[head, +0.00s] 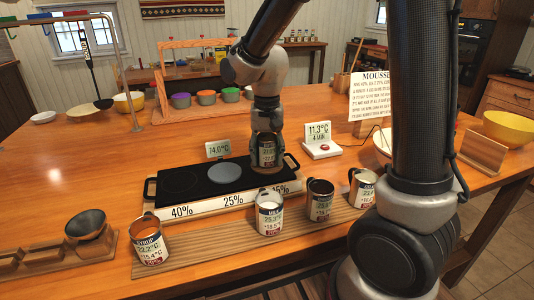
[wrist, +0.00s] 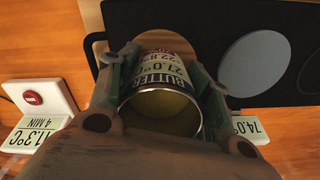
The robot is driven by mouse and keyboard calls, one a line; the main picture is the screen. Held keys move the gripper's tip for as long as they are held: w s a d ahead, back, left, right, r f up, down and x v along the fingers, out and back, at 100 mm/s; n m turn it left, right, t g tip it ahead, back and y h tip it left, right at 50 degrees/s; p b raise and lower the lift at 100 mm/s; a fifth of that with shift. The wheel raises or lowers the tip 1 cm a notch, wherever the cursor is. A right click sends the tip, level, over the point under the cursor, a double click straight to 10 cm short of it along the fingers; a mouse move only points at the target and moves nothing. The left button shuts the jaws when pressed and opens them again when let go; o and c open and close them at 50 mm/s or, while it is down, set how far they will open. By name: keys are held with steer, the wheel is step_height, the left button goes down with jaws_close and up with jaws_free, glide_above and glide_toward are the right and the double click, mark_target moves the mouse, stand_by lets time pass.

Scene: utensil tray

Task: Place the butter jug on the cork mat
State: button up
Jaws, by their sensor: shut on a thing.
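The butter jug (head: 267,153) is a metal can with a printed label, held over the right end of the black board. My gripper (head: 266,138) is shut on it. In the wrist view the jug (wrist: 168,95) sits between both fingers, its BUTTER label readable and yellow contents visible through its open mouth. A tan round edge, which looks like the cork mat (wrist: 97,46), shows beyond the jug in the wrist view. The jug and gripper hide most of it. I cannot tell whether the jug touches the mat.
The black board (head: 186,184) also bears a grey disc (head: 225,173); 40%, 25% and 15% labels run along its front. Several other jugs, including a syrup jug (head: 149,246) and milk jug (head: 269,213), stand in front. A timer with a red button (head: 323,147) stands to the right.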

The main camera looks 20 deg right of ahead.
steer(key=o, duration=1.2)
steer(key=shift+f, duration=0.15)
steer(key=shift+c, duration=0.2)
step_height(320, 180, up, 12)
steer(key=s+d+r+n+t, duration=0.1)
steer(key=s+d+n+t, duration=0.2)
steer(key=s+d, duration=1.2)
steer(key=s+t, duration=0.1)
steer(key=s, duration=0.3)
steer(key=shift+r+n, duration=0.3)
